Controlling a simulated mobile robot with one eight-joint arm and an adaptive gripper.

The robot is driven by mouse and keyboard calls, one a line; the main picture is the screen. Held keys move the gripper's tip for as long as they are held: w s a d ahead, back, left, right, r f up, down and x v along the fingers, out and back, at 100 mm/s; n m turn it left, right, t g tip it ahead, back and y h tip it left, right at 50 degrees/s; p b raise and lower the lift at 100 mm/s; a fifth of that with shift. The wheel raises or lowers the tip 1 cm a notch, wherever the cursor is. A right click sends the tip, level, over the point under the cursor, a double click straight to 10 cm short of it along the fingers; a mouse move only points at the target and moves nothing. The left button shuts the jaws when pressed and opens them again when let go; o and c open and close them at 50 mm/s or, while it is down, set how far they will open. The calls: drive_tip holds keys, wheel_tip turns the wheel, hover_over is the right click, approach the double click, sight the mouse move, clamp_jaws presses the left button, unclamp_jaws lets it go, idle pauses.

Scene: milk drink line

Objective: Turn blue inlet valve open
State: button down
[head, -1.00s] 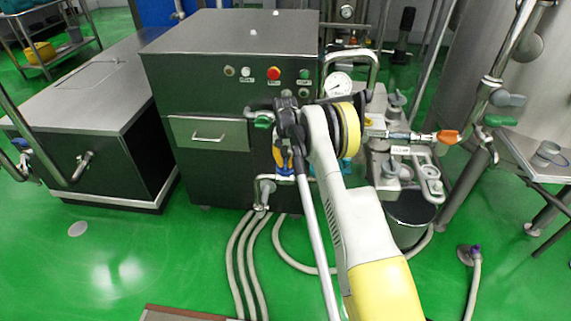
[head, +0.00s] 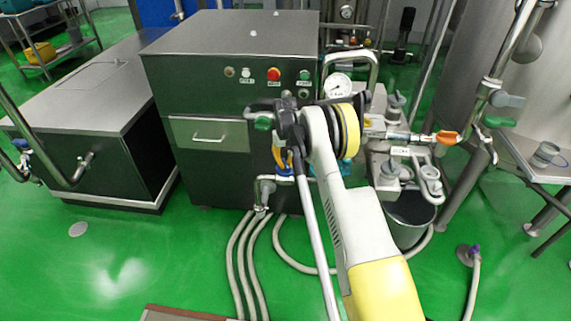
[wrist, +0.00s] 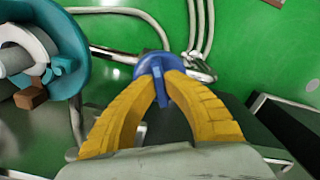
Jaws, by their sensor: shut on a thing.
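The blue inlet valve handle (wrist: 156,66) sits on a metal pipe at the top middle of the wrist view. My gripper (wrist: 161,80) has its two yellow fingers closed in on the blue handle, one on each side. In the head view the blue handle (head: 285,171) is a small patch low on the front of the dark machine, and my gripper (head: 280,158) is mostly hidden behind my wrist and arm. The exact angle of the handle against its pipe is hard to tell.
The dark machine cabinet (head: 225,100) stands behind the valve. A green handle (head: 263,123) is just above and left, and an orange handle (head: 447,137) is to the right. Pale hoses (head: 245,262) run down to the floor. The green floor at left front is clear.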

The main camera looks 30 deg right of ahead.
sight(285, 163)
drive_tip(key=n, duration=1.2)
drive_tip(key=shift+n+p, duration=0.3)
idle(0.4)
drive_tip(key=c, duration=1.5)
unclamp_jaws()
wheel_tip(285, 163, up, 12)
